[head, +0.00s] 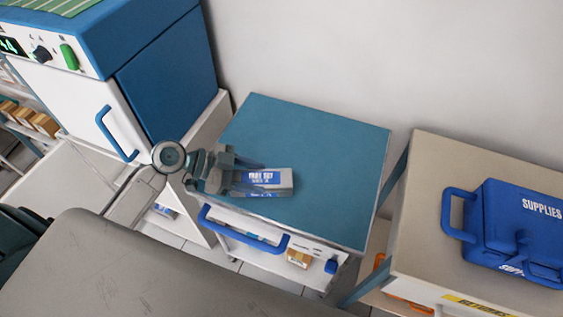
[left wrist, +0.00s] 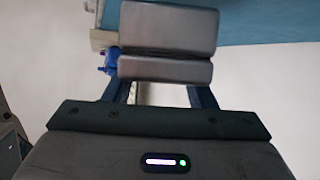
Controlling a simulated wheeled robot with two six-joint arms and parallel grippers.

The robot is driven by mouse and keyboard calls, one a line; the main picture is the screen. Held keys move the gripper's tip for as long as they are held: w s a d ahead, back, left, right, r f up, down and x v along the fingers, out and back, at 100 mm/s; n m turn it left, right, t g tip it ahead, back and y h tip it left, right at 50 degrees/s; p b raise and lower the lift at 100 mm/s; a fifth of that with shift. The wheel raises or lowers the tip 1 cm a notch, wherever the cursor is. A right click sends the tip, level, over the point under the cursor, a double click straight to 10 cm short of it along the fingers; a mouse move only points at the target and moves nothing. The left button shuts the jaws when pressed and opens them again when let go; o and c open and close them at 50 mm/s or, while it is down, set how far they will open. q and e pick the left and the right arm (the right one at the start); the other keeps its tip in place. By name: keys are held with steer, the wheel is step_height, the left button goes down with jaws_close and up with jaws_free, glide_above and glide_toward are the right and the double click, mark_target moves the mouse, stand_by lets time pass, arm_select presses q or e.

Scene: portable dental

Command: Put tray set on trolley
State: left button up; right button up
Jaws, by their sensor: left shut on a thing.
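The tray set (head: 280,182) is a small grey box with a blue printed label, in the head view. It is at the front left part of the trolley's teal top (head: 315,145); I cannot tell whether it rests on it or is just above it. My left gripper (head: 255,178) is shut on the tray set from the left. My right gripper is not in view.
A blue and white cabinet (head: 160,75) with a blue handle stands at the left. A beige-topped cart (head: 430,190) with a blue supplies case (head: 515,230) stands at the right. A grey padded surface (head: 150,270) is in front. Most of the teal top is clear.

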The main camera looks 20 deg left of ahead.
arm_select(q)
steer(key=w+d, duration=0.1)
steer(key=w, duration=0.1)
steer(key=w+d+p, duration=0.1)
steer(key=w, duration=0.2)
steer(key=w+d+p, duration=0.1)
steer(key=w+d, duration=0.1)
steer(key=shift+w+d+f, duration=0.1)
steer(key=shift+w+f, duration=0.2)
steer(key=shift+w, duration=0.1)
steer(key=shift+w+f, duration=0.1)
steer(key=shift+f, duration=0.05)
step_height(320, 180, down, 3)
steer(key=shift+r+p, duration=0.1)
steer(key=shift+p, duration=0.8)
steer(key=shift+f, duration=0.3)
steer(key=o, duration=1.2)
steer(key=shift+f, duration=0.1)
steer(key=shift+c, duration=0.2)
